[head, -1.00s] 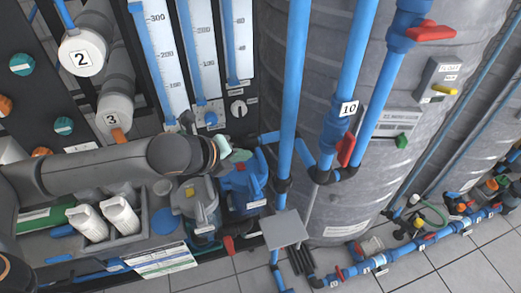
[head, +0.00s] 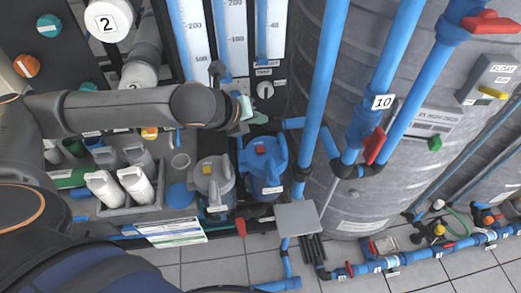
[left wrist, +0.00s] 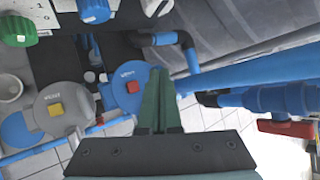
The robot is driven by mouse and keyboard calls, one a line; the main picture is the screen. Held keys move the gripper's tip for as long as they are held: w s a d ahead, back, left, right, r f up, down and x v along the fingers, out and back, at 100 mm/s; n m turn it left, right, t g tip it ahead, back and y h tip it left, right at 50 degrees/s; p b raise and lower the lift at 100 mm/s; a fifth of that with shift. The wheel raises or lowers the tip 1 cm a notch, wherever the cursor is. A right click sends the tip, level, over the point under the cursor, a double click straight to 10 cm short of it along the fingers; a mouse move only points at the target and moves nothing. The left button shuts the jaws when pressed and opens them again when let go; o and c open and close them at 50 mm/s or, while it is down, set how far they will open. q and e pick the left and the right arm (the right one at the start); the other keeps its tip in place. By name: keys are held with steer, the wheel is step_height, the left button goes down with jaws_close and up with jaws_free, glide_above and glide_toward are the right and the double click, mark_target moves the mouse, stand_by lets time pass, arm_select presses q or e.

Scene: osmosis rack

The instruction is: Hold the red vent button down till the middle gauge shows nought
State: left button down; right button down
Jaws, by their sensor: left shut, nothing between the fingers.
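The red vent button (head: 261,149) sits on top of a blue filter housing (head: 264,180). It also shows in the left wrist view (left wrist: 133,87), just left of my fingertips. My left gripper (head: 247,107) is shut and empty, above the button in the head view and apart from it. In the left wrist view its green fingers (left wrist: 157,80) are together. The middle gauge (head: 232,42) is a white scale strip between two others. My right gripper is not in view.
A grey housing (head: 214,190) with a yellow button (head: 207,170) stands left of the blue one. A vertical blue pipe (head: 320,85) and valve 10 (head: 372,145) stand to the right, before a large grey tank (head: 340,205). A tray of white bottles (head: 137,184) is at the left.

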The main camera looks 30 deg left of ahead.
arm_select(q)
steer(key=b, duration=0.7)
glide_above(258, 152)
step_height(258, 152, down, 6)
steer(key=shift+f, duration=0.8)
steer(key=shift+f+b, duration=0.15)
steer(key=shift+b, duration=0.15)
stand_by(0.5)
steer(key=shift+f, duration=0.15)
